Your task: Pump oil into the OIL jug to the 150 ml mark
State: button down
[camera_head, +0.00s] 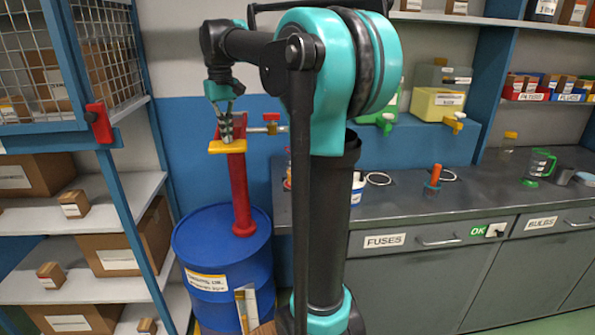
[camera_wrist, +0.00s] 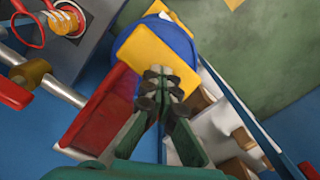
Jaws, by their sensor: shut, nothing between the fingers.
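The red oil pump (camera_head: 240,190) stands upright on the blue drum (camera_head: 222,250). Its yellow top plate (camera_head: 227,147) also shows in the wrist view (camera_wrist: 158,52). My gripper (camera_head: 225,138) points down, shut and empty, with its fingertips (camera_wrist: 160,84) over the plate; I cannot tell whether they touch it. A pipe with a brass valve and red lever (camera_head: 271,122) runs right from the pump. In the wrist view, a clear vessel with amber contents (camera_wrist: 65,22) and a red loop stands near the pipe, probably the OIL jug. Its marks are not readable; my arm largely hides that spot in the head view.
A blue shelf rack (camera_head: 125,215) with boxes stands close left of the drum. The grey workbench (camera_head: 410,205) is to the right, carrying a green-handled jug (camera_head: 541,163) and an orange-topped item (camera_head: 434,180). A yellow container (camera_head: 436,103) with a tap stands behind.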

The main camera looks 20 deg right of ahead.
notch_tip(320, 180, up, 10)
jog(key=shift+r, duration=0.15)
dwell(0.6)
dwell(0.4)
jog(key=shift+f, duration=5.45)
notch_tip(320, 180, up, 11)
jog(key=shift+r, duration=2.95)
